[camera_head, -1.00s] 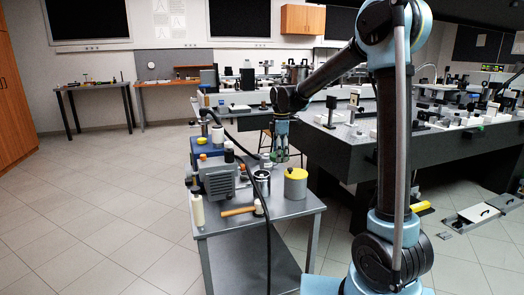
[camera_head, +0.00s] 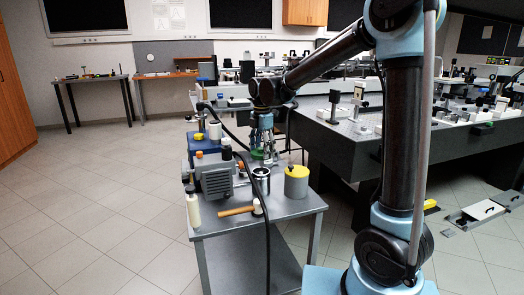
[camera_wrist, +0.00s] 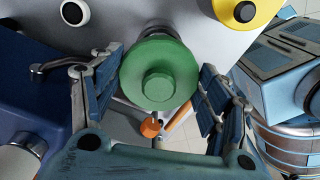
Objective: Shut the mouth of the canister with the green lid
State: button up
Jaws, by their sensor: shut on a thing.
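The green lid (camera_wrist: 158,75) is a round disc with a raised knob, seen face-on between my two fingers in the wrist view. My gripper (camera_wrist: 152,98) is shut on it. In the head view my gripper (camera_head: 262,148) points down over the far part of the grey cart, with the green lid (camera_head: 257,154) at its fingertips. The metal canister (camera_head: 262,184) stands on the cart with its round mouth open, nearer the camera than the lid and below it. In the wrist view the lid hides much of what lies beneath.
A yellow-topped pot (camera_head: 296,181) stands right of the canister. A grey pump (camera_head: 215,178) with a black hose stands left. A mallet (camera_head: 238,211) and a pale bottle (camera_head: 193,208) are at the cart's (camera_head: 290,209) front. A dark optical table (camera_head: 345,150) is to the right.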

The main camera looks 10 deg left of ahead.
jog(key=shift+f, duration=2.6)
jog(key=shift+s+f, duration=0.2)
jog(key=shift+f, duration=0.7)
dwell(0.4)
jog(key=n, duration=0.7)
jog(key=shift+w+a, duration=0.1)
jog(key=shift+a, duration=0.05)
jog(key=n, duration=0.6)
jog(key=shift+a+n, duration=0.1)
jog(key=shift+n, duration=0.3)
jog(key=o, duration=0.6)
jog(key=c, duration=1)
